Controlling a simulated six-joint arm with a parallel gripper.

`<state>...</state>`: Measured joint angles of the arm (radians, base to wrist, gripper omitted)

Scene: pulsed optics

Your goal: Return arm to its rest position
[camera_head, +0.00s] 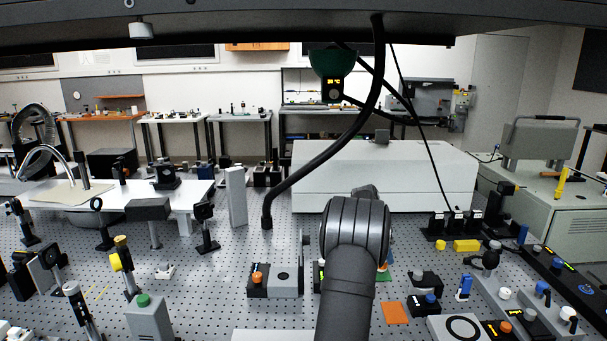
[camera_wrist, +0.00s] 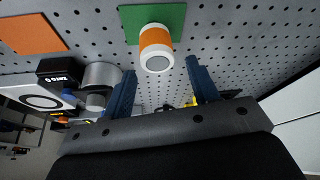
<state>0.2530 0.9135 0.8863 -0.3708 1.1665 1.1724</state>
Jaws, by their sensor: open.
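My arm (camera_head: 352,260) reaches forward over the perforated optical table, and its wrist hides my gripper in the head view. In the wrist view my gripper (camera_wrist: 162,75) shows two blue fingers spread apart with nothing held between them. An orange and white cylinder (camera_wrist: 155,40) stands on a green square pad (camera_wrist: 178,17) just beyond the fingertips, apart from them. In the head view only a bit of the green pad (camera_head: 384,276) shows beside my arm.
An orange pad (camera_head: 395,313) lies right of my arm; it also shows in the wrist view (camera_wrist: 30,33). Posts and optic mounts crowd both sides. A large white box (camera_head: 400,175) stands behind. A thick black hose (camera_head: 330,150) hangs down left of my wrist.

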